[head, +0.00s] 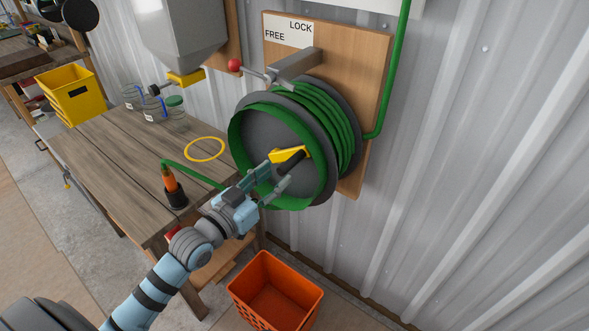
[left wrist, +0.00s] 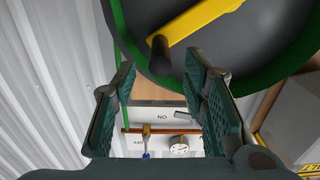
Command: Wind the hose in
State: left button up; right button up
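The hose reel (head: 270,140) is on a wooden board on the wall, with green hose (head: 338,125) wound on its drum. Its yellow crank arm (head: 288,155) has a black handle (head: 291,163); in the left wrist view the handle (left wrist: 160,56) shows just ahead of the gap between my fingers. My left gripper (head: 277,175) is open and empty, in front of the reel face. The hose's free end runs to an orange nozzle (head: 169,181) in a black holder on the bench. A red-knobbed lever (head: 234,65) points left beside the FREE/LOCK sign (head: 288,30). My right gripper is out of view.
A wooden bench (head: 110,165) stands left of the reel, with jars (head: 155,110) and a yellow ring (head: 204,149) on it. A yellow crate (head: 69,95) is beyond it. An orange basket (head: 275,290) is on the floor below. A grey box hangs above the bench.

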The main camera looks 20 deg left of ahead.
aim_at(295, 159)
pick_arm(q)
jog(key=b+x, duration=0.1)
jog(key=x, duration=0.7)
jog(key=shift+w+d, duration=0.1)
jog(key=shift+w, duration=0.2)
grip_shut()
